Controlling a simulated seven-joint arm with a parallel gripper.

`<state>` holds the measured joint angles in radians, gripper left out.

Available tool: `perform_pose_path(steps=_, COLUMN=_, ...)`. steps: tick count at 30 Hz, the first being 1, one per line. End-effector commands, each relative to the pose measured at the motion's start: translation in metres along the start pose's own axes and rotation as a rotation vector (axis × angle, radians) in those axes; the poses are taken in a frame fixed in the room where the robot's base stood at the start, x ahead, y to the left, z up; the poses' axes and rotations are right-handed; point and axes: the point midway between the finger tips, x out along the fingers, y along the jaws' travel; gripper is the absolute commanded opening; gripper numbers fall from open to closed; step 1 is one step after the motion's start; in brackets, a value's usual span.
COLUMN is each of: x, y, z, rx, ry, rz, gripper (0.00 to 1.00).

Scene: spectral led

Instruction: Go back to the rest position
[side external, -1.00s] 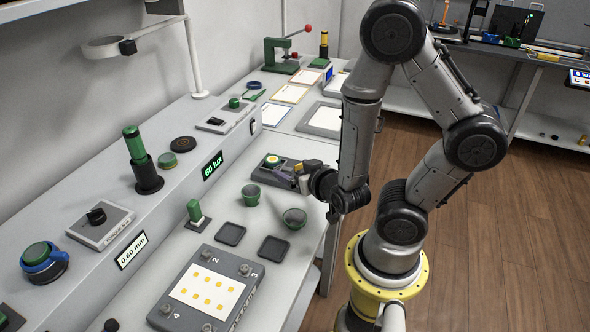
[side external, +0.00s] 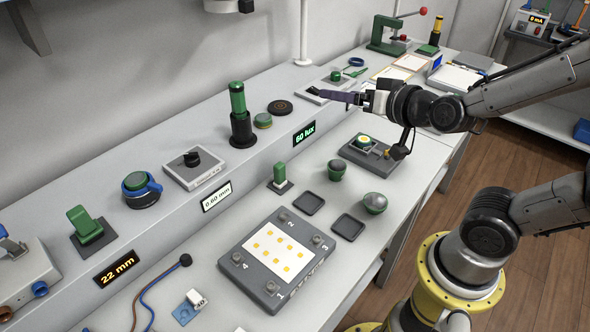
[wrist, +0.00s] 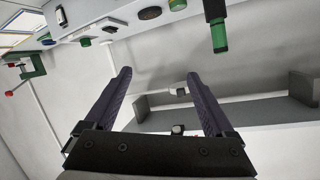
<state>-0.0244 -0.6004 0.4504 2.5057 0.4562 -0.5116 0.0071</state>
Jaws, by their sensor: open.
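My gripper (side external: 340,97) is raised above the bench and points left toward the back wall in the side external view. In the wrist view its two purple fingers (wrist: 164,98) stand wide apart with nothing between them. The wrist view looks across at the wall and a shelf (wrist: 230,117), with the bench's things along the top of the picture. Below the gripper in the side external view is a grey device (side external: 368,155) with a round yellow and green part on it. My gripper is clear of it.
A green cylinder on a black base (side external: 240,115) stands on the raised ledge. Two green cups (side external: 375,203) and two black square trays (side external: 348,227) sit on the lower bench, near a grey plate with yellow squares (side external: 275,250). A green press (side external: 395,35) stands at the back.

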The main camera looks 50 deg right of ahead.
Motion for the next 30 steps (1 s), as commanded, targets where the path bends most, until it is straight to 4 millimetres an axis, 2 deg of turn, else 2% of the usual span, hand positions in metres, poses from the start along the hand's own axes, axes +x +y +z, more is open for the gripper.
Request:
perform_pose_path(steps=1, x=-0.009, y=-0.013, z=-0.008, rx=-0.017, ry=-0.024, rz=-0.044, gripper=0.89)
perform_pose_path(steps=3, x=-0.022, y=-0.026, z=-0.011, rx=-0.056, ry=-0.080, rz=-0.090, gripper=0.89)
perform_pose_path(steps=6, x=-0.043, y=-0.038, z=-0.010, rx=-0.122, ry=-0.164, rz=-0.136, gripper=0.89)
perform_pose_path(steps=9, x=-0.066, y=-0.041, z=-0.004, rx=-0.199, ry=-0.258, rz=-0.157, gripper=0.89)
perform_pose_path(steps=14, x=-0.103, y=-0.028, z=0.013, rx=-0.324, ry=-0.427, rz=-0.139, gripper=0.89)
perform_pose_path(steps=21, x=-0.143, y=0.007, z=0.051, rx=-0.442, ry=-0.699, rz=-0.053, gripper=0.89)
perform_pose_path(steps=25, x=-0.154, y=0.016, z=0.062, rx=-0.459, ry=-0.774, rz=-0.030, gripper=0.89)
perform_pose_path(steps=30, x=-0.156, y=0.017, z=0.064, rx=-0.459, ry=-0.791, rz=-0.027, gripper=0.89)
